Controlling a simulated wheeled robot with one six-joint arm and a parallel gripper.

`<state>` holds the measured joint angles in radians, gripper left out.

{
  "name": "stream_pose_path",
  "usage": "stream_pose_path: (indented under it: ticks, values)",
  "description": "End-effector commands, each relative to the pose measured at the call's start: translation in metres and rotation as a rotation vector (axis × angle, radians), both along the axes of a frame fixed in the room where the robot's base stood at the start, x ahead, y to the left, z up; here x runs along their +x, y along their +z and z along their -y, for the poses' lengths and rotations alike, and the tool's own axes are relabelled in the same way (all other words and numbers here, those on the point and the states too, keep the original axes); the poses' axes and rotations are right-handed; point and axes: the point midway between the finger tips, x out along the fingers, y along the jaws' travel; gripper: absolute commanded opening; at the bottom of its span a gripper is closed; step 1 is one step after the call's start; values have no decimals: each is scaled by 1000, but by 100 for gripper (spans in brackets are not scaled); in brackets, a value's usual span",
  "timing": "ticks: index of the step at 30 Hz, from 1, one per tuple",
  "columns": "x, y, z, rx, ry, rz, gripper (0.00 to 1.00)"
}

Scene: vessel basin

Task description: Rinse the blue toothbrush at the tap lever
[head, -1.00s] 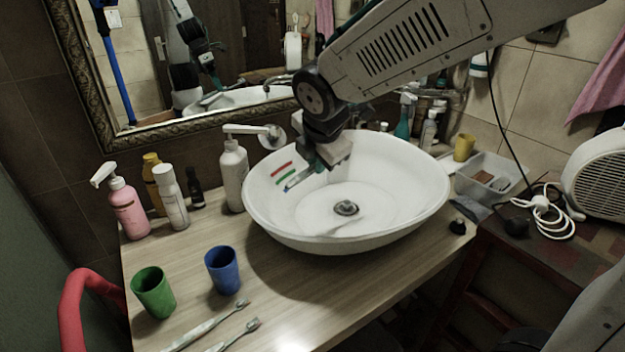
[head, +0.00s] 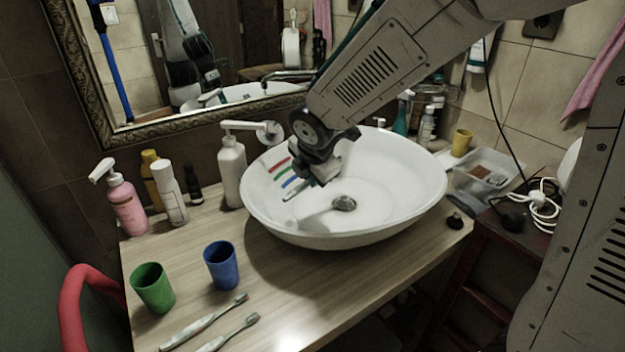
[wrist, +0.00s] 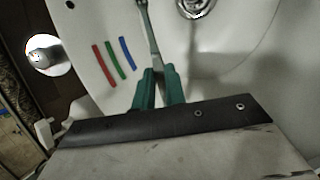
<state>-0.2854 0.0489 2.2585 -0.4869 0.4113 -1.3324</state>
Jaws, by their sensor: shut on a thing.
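My gripper (head: 314,180) is low inside the white basin (head: 410,190), near its left inner wall. In the wrist view its green fingers (wrist: 158,74) are shut on a slim toothbrush (wrist: 149,30). The handle looks grey-green there, and its far end runs out of the top of the view. In the head view the arm hides most of it. A round chrome fitting (head: 270,133), apparently the tap with its lever, is on the wall behind the basin. It also shows in the wrist view (wrist: 42,54). I see no water running.
Red, green and blue stripes mark the basin wall. The drain (head: 344,203) is at the bottom. Two toothbrushes (head: 205,322) lie at the counter front, near a blue cup (head: 221,266) and a green cup (head: 152,289). Pump bottles (head: 232,172) stand left of the basin.

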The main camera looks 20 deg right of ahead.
Motion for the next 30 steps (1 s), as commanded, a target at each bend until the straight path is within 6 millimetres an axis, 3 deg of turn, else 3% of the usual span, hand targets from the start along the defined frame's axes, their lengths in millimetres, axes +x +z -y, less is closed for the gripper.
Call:
stream_pose_path:
  ticks: [30]
  values:
    - [95, -20, 12, -1, -2, 0, 0]
